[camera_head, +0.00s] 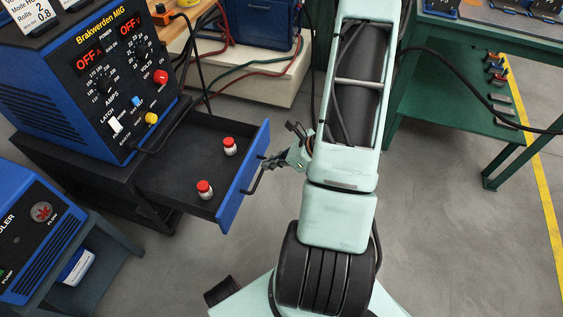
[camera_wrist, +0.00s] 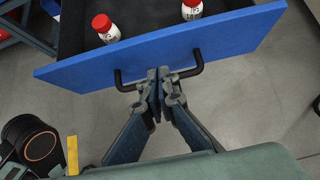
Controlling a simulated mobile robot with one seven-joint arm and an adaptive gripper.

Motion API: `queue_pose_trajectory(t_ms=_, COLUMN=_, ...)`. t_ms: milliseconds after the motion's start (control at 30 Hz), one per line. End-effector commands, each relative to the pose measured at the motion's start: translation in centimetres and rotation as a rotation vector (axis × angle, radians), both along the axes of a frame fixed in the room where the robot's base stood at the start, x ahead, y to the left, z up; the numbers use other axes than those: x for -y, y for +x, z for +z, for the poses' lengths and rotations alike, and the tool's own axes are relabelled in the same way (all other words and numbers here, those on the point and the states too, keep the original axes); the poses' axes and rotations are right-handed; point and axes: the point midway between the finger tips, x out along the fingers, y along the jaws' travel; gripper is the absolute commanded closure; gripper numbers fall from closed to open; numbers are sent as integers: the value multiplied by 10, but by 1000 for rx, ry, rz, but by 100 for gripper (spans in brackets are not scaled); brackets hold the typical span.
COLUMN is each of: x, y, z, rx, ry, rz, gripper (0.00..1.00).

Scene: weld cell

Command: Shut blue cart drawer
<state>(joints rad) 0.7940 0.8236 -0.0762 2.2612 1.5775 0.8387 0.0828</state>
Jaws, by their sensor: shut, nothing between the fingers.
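The blue-fronted drawer (camera_head: 236,188) of the black cart (camera_head: 75,170) stands open, pulled out to the right below the welder. Two small white bottles with red caps, one nearer (camera_head: 205,190) and one farther (camera_head: 229,147), stand upright inside. My gripper (camera_head: 270,162) is at the drawer's front, by its black bar handle (camera_head: 256,180). In the wrist view, the closed fingertips (camera_wrist: 159,76) lie at the middle of the handle (camera_wrist: 190,71), close to the blue front (camera_wrist: 90,69). The fingers hold nothing. Whether they touch the handle or front, I cannot tell.
A blue welding machine (camera_head: 95,75) sits on top of the cart. Another blue unit (camera_head: 40,230) stands at lower left. A green workbench (camera_head: 470,90) is at right. A wooden-topped bench with red and green cables is behind. Grey floor is clear between.

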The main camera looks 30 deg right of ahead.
Motion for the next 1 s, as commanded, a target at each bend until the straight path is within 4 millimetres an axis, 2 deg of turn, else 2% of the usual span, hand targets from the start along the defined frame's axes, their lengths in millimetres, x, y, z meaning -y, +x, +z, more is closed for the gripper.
queue_pose_trajectory(t_ms=100, x=-13, y=16, z=-2, rx=2, ry=0, rz=3, gripper=100)
queue_pose_trajectory(t_ms=300, x=-23, y=30, z=-1, rx=1, ry=0, rz=1, gripper=100)
queue_pose_trajectory(t_ms=800, x=-25, y=33, z=0, rx=1, ry=1, rz=0, gripper=100)
queue_pose_trajectory(t_ms=1000, x=-24, y=43, z=0, rx=2, ry=-1, rz=2, gripper=100)
